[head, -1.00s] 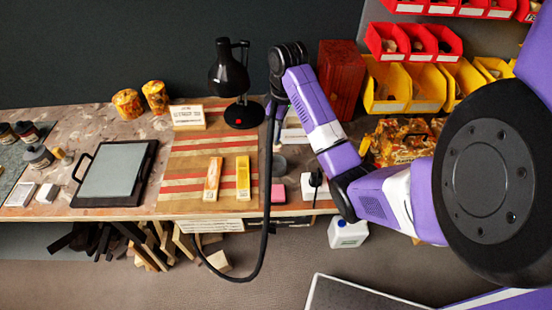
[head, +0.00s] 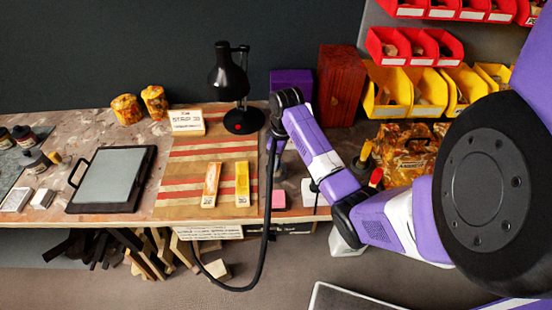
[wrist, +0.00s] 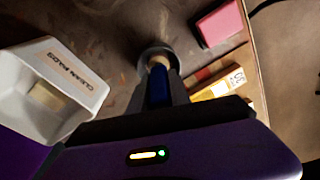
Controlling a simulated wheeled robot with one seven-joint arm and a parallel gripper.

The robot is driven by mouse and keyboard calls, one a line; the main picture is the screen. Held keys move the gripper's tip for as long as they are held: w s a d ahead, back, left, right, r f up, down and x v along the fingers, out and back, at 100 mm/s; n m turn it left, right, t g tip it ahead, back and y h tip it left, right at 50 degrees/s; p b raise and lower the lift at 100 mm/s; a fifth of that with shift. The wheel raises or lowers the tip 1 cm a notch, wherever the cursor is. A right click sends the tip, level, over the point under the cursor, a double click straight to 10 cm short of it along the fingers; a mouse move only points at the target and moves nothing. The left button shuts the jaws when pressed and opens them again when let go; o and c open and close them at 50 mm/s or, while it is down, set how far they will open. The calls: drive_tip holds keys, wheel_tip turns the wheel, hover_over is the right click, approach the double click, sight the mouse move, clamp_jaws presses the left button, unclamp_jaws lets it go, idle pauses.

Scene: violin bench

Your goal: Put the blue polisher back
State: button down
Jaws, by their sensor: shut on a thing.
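In the wrist view, my gripper (wrist: 160,88) is shut on the blue polisher (wrist: 157,92), a slim blue handle with a pale tan end. The tan end points away from me and overlaps a round grey metal cup (wrist: 146,56). I cannot tell whether it is inside the cup or just above it. In the head view, my wrist is low over the bench to the right of the striped mat (head: 205,148), and the polisher cannot be made out there.
Beside the cup stand a white clean-rags bin (wrist: 62,88) and a pink block (wrist: 219,24). Yellow-labelled sticks (head: 242,185) lie on the mat. A black lamp (head: 230,82) and a dark red block (head: 341,85) stand behind. A black cable hangs over the front edge.

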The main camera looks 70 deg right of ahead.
drive_tip(key=shift+f, duration=0.1)
drive_tip(key=c, duration=1.2)
unclamp_jaws()
drive_tip(key=r, duration=0.3)
drive_tip(key=r+p, duration=0.1)
drive_tip(key=r, duration=0.3)
drive_tip(key=s+r, duration=0.1)
drive_tip(key=r, duration=0.2)
drive_tip(key=shift+s+r, duration=0.1)
drive_tip(key=shift+r, duration=0.3)
drive_tip(key=shift+s+r+p, duration=0.15)
drive_tip(key=shift+r+p, duration=0.55)
drive_tip(key=shift+p, duration=0.35)
